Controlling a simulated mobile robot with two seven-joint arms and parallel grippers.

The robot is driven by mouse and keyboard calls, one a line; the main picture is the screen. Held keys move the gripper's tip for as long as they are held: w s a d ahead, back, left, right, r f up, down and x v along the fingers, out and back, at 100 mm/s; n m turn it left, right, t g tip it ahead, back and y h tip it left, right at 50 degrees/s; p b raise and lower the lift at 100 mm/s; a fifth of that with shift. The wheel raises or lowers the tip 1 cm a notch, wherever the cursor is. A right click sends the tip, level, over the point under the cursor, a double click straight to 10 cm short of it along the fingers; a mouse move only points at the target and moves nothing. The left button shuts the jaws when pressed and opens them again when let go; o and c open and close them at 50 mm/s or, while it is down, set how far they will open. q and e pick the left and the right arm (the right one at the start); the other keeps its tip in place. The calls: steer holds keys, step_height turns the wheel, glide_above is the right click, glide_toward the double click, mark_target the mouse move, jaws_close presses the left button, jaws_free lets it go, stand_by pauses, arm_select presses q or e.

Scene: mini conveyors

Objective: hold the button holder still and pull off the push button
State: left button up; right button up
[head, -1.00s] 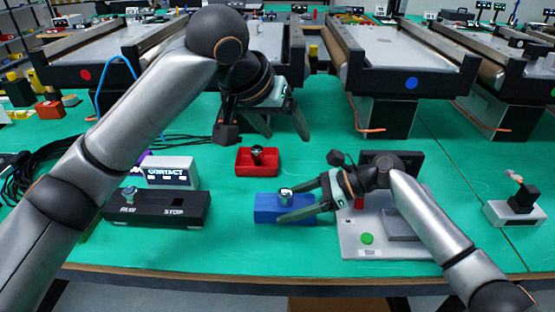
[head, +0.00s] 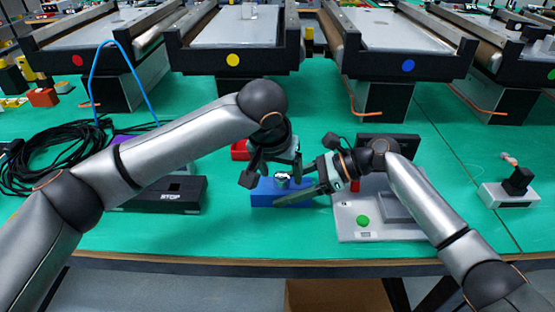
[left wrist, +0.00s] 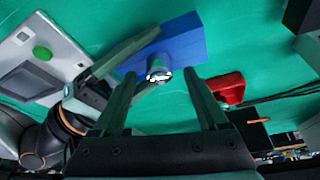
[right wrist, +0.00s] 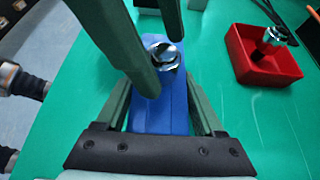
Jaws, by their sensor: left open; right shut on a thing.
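The blue button holder (head: 265,193) lies on the green table in front of me. A metallic push button (head: 283,180) stands on top of it; it also shows in the left wrist view (left wrist: 158,75) and the right wrist view (right wrist: 163,55). My right gripper (head: 295,187) is shut on the blue holder from the right, one finger along each side. My left gripper (head: 282,170) is open above the holder, pointing down. Its fingers straddle the push button in the wrist views; whether they touch it cannot be told.
A red holder (right wrist: 245,60) with another metallic button is behind the blue one, mostly hidden by my left arm in the head view. A black STOP box (head: 185,195) is left, a grey panel with a green button (head: 362,220) right. Conveyors (head: 235,62) stand behind.

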mark_target(281, 175)
arm_select(q)
steer(key=shift+w+d+f, duration=0.1)
steer(key=shift+w+f, duration=0.15)
steer(key=shift+f, duration=0.45)
arm_select(e)
steer(key=shift+s+f, duration=0.15)
steer(key=shift+f, duration=0.2)
arm_select(q)
steer(key=shift+c, duration=0.3)
jaws_close()
steer(key=shift+r, duration=0.15)
steer(key=shift+r, duration=2.65)
arm_select(e)
steer(key=o, duration=1)
steer(key=shift+r, duration=0.25)
